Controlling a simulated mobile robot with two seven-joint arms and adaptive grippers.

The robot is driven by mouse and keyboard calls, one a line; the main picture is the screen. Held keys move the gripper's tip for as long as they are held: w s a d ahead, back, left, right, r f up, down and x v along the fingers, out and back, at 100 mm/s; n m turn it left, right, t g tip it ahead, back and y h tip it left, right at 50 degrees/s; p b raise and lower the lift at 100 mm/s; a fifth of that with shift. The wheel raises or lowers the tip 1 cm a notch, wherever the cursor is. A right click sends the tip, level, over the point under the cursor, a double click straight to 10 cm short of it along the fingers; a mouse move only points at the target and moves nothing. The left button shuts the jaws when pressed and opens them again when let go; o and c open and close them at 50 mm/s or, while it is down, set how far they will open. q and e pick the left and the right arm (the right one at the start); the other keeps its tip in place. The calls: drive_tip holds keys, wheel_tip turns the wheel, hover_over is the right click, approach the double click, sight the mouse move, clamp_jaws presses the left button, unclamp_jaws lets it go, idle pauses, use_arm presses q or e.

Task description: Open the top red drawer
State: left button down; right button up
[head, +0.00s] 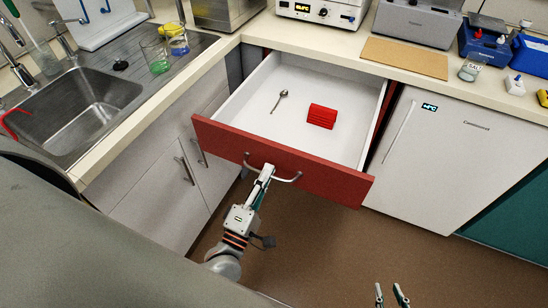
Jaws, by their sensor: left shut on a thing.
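The top red drawer (215,137) stands pulled well out from under the counter, its red front facing me and its white inside showing. A spoon (280,101) and a red ribbed block (322,116) lie on the drawer's floor. My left gripper (262,173) is shut on the drawer's curved metal handle (290,179), near the middle of the red front. My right gripper (392,296) is at the bottom edge of the view, its two fingers apart with nothing between them, clear of the drawer.
A white fridge (440,150) stands right of the drawer. White cupboards (160,175) and a sink (70,120) are at left. The counter holds a brown board (405,58), a glass beaker (155,55) and lab devices. The brown floor (330,235) in front is clear.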

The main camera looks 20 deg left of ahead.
use_arm(q)
drive_tip(key=shift+s, duration=1.45)
drive_tip(key=c, duration=2.2)
unclamp_jaws()
drive_tip(key=shift+s, duration=0.1)
drive_tip(key=v, duration=1.1)
drive_tip(key=shift+s+f, duration=0.1)
drive_tip(key=shift+s, duration=0.3)
